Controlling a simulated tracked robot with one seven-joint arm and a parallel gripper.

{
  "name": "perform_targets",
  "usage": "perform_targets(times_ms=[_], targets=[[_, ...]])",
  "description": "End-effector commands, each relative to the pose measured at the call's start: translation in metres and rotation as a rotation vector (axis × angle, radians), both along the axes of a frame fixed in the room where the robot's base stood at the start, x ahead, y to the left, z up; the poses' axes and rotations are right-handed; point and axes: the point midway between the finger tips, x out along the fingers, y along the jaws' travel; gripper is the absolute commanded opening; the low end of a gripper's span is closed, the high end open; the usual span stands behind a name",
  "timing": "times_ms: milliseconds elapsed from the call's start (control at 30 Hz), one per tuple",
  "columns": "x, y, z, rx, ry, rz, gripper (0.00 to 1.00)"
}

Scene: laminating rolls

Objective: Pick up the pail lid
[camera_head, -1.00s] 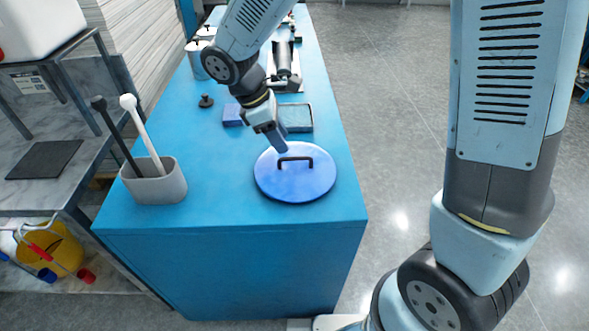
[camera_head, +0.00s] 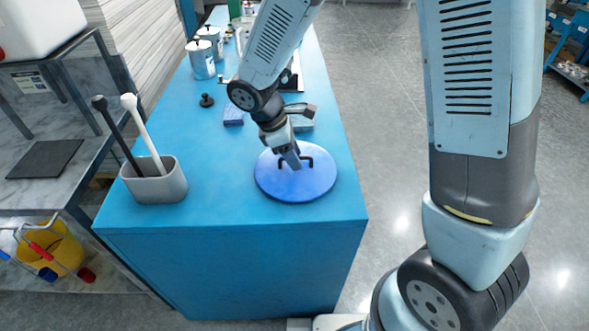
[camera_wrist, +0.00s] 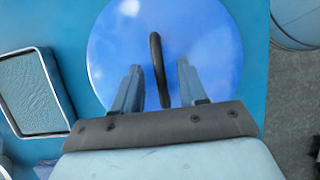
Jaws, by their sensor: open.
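The pail lid (camera_head: 297,187) is a round blue disc with a black bar handle (camera_head: 311,160) on top. It lies flat on the near end of the blue bench. My gripper (camera_head: 292,161) is over the lid at its handle. In the wrist view the lid (camera_wrist: 203,38) fills the upper middle, and its handle (camera_wrist: 157,60) shows edge-on between the two fingers of my gripper (camera_wrist: 158,85). The fingers are apart, with a gap on each side of the handle. My gripper hides part of the handle in the head view.
A grey holder (camera_head: 154,182) with a black and a white tool stands left on the bench (camera_head: 225,212). A framed pad (camera_wrist: 33,92) lies beside the lid.

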Motion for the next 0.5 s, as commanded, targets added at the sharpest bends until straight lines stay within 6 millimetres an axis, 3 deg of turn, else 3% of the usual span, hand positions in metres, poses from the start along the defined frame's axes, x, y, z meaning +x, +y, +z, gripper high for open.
perform_targets(times_ms=[500], targets=[[-0.0001, 0.0002, 0.0002, 0.000, 0.000, 0.000, 0.00]])
